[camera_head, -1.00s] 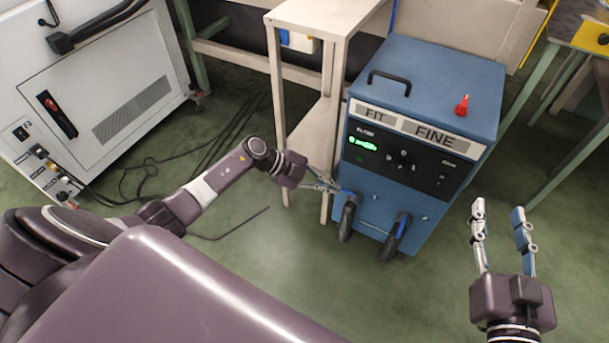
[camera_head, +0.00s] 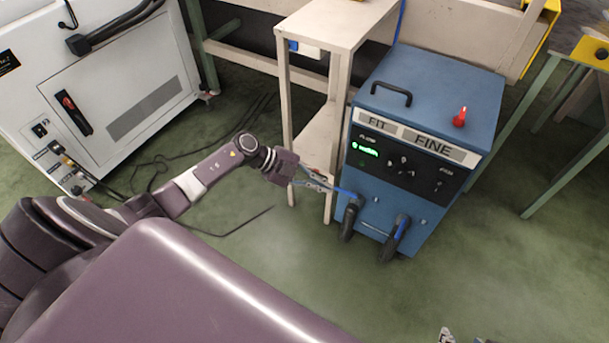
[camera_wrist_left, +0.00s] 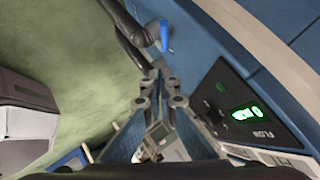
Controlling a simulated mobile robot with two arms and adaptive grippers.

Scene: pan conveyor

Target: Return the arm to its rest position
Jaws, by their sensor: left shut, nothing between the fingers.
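My left gripper (camera_head: 338,191) is shut and empty, with its fingertips in front of the lower left of the blue machine (camera_head: 433,82), close to a black hose. In the left wrist view, the closed fingertips (camera_wrist_left: 160,85) meet below the black hose with a blue fitting (camera_wrist_left: 164,35). I cannot tell whether they touch the machine. My right gripper (camera_head: 463,338) shows only its fingertips at the bottom edge of the head view. They stand apart with nothing seen between them.
A beige stand (camera_head: 330,30) is directly left of the blue machine, behind my left wrist. A white cabinet (camera_head: 110,70) stands at the far left, with dark cables (camera_head: 215,150) on the green floor. The floor at the lower right (camera_head: 540,270) is clear.

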